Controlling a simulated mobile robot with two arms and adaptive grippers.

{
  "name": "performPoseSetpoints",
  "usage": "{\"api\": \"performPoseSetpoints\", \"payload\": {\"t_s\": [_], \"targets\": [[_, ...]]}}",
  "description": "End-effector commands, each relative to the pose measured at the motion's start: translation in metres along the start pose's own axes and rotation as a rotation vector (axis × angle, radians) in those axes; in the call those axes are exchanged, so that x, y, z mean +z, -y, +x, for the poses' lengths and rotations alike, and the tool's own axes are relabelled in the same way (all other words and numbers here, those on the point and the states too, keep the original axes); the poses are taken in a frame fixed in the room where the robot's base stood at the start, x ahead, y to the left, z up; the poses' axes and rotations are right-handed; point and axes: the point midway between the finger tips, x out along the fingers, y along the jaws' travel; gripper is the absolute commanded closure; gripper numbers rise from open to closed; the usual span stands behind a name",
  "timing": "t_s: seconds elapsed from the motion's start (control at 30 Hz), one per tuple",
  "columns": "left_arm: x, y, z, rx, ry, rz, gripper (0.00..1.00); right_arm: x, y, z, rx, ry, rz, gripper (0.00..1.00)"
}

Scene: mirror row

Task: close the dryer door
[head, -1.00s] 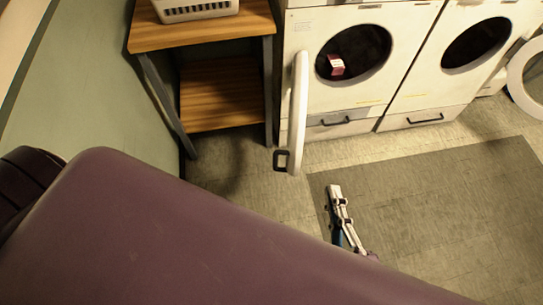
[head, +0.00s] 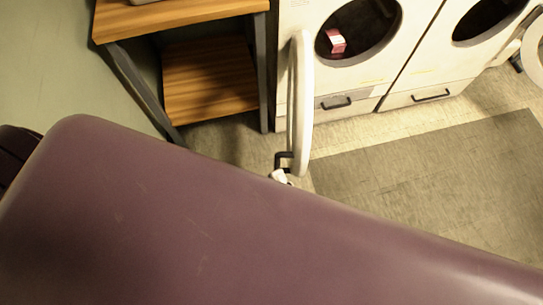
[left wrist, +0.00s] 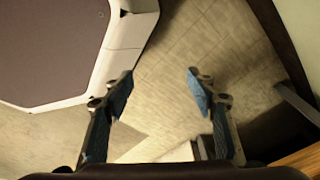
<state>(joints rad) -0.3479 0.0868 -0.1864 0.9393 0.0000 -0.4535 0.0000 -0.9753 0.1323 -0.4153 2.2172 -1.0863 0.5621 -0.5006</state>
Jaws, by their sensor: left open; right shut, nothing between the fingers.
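The white dryer (head: 345,82) stands at the top of the head view with its round opening uncovered. Its round door (head: 300,100) stands swung open, nearly edge-on, on the opening's left side. A dark handle (head: 284,160) sits at the door's lower end. My left gripper (left wrist: 160,84) is open and empty above the floor in the left wrist view.
A red-and-white box (head: 336,41) lies inside the dryer's drum. A second machine (head: 440,65) stands to the right, with a round open door (head: 534,52) beyond it. A wooden shelf table (head: 180,22) stands left of the dryer. Floor with a dark mat (head: 430,170) is clear.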

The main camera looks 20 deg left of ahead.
Motion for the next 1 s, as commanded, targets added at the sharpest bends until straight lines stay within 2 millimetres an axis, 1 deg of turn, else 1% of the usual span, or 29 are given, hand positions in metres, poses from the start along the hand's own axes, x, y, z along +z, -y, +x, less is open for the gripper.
{"api": "performPoseSetpoints", "payload": {"t_s": [0.03, 0.27, 0.37, 0.4, 0.5, 0.63, 0.7, 0.8, 0.93, 1.0], "targets": [[-0.006, 0.0, 0.008, 0.0, -0.006, -0.001, 0.48, 0.004, 0.012, -0.001, 0.0, 0.0, 0.0, 1.0], [-0.041, 0.001, 0.017, -0.002, -0.029, -0.006, 0.48, 0.015, 0.045, -0.005, 0.0, 0.001, 0.0, 1.0], [-0.059, 0.002, 0.021, -0.003, -0.042, -0.009, 0.48, 0.021, 0.067, -0.007, 0.0, 0.001, 0.0, 1.0], [-0.068, 0.002, 0.022, -0.004, -0.05, -0.01, 0.48, 0.025, 0.077, -0.009, 0.0, 0.001, 0.0, 1.0], [-0.09, 0.004, 0.021, -0.006, -0.067, -0.014, 0.48, 0.034, 0.107, -0.012, 0.0, 0.001, 0.0, 1.0], [-0.112, 0.005, 0.01, -0.009, -0.084, -0.019, 0.48, 0.043, 0.135, -0.015, 0.0, 0.001, 0.0, 1.0], [-0.12, 0.006, 0.003, -0.01, -0.093, -0.02, 0.48, 0.046, 0.144, -0.016, 0.0, 0.001, 0.0, 1.0], [-0.126, 0.007, -0.007, -0.011, -0.099, -0.021, 0.48, 0.048, 0.152, -0.017, 0.0, 0.001, 0.0, 1.0], [-0.128, 0.007, -0.013, -0.011, -0.099, -0.022, 0.48, 0.049, 0.153, -0.015, 0.001, 0.0, 0.0, 1.0], [-0.127, 0.007, -0.013, -0.011, -0.097, -0.022, 0.48, 0.048, 0.152, -0.009, 0.002, -0.001, -0.001, 1.0]]}}
